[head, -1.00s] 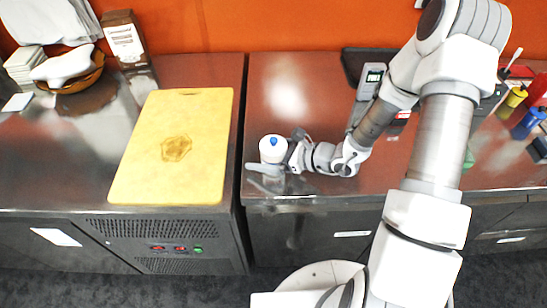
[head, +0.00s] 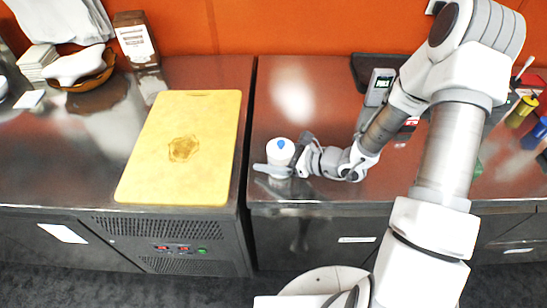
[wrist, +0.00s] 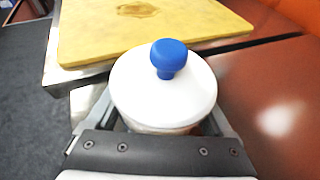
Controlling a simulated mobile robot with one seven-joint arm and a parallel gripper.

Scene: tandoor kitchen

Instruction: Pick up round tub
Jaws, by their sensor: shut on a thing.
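The round tub (head: 281,150) is white with a flat white lid and a blue knob. It is at the left front part of the right-hand counter in the head view. In the wrist view the tub (wrist: 165,95) fills the middle, with its lid and knob facing the camera. My gripper (head: 281,168) is shut on the tub, with a finger on either side of it. In the wrist view my gripper's fingers (wrist: 160,122) flank the tub, and its lower part is mostly hidden. I cannot tell whether the tub's base touches the counter.
A yellow cutting board (head: 185,150) lies on the left counter (head: 50,150), across a narrow gap from the right counter (head: 300,85). A bowl (head: 85,70) and a brown carton (head: 137,40) stand at the back left. A grey device (head: 379,86) and bottles (head: 521,110) are to the right.

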